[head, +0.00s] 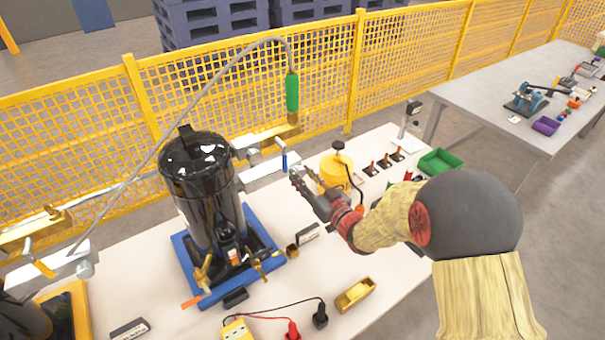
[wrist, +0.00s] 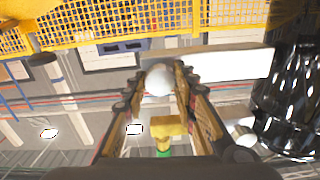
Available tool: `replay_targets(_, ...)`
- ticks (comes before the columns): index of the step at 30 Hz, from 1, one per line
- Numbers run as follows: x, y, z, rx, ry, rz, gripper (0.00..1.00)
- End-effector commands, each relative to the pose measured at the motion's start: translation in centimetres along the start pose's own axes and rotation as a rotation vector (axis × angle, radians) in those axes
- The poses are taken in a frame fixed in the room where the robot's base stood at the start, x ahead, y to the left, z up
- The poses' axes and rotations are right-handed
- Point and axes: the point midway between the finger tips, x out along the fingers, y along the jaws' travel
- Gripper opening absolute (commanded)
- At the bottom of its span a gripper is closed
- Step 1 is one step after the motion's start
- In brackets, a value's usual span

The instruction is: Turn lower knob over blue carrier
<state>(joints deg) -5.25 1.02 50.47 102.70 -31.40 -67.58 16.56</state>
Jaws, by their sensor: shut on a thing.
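The blue carrier (head: 201,298) holds an upright glossy black tank (head: 205,175), whose side also shows at the right of the wrist view (wrist: 292,100). Over it, a white bar (head: 263,168) sticks out to the right, with a small blue lever (head: 284,160) near its end. My gripper (head: 298,172) is at that bar end, right of the tank. In the wrist view, which looks upside down, my fingers (wrist: 158,84) are closed around a white round knob (wrist: 158,79) in front of the white bar (wrist: 230,65). The knob's turn angle cannot be told. In the head view my fingers hide the knob.
A green-handled hose end (head: 292,92) with a brass block (head: 288,131) is above my gripper. A yellow pot (head: 336,172) stands close to my gripper on its right. A yellow mesh fence (head: 325,65) runs behind. A yellow meter (head: 237,330) with leads lies in front.

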Motion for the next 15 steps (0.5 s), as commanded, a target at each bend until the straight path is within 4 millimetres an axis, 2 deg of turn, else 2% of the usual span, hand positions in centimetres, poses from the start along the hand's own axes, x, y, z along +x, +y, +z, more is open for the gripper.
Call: replay_targets(15,-0.03,0.02,-0.03,0.490,-0.003,0.001,0.02)
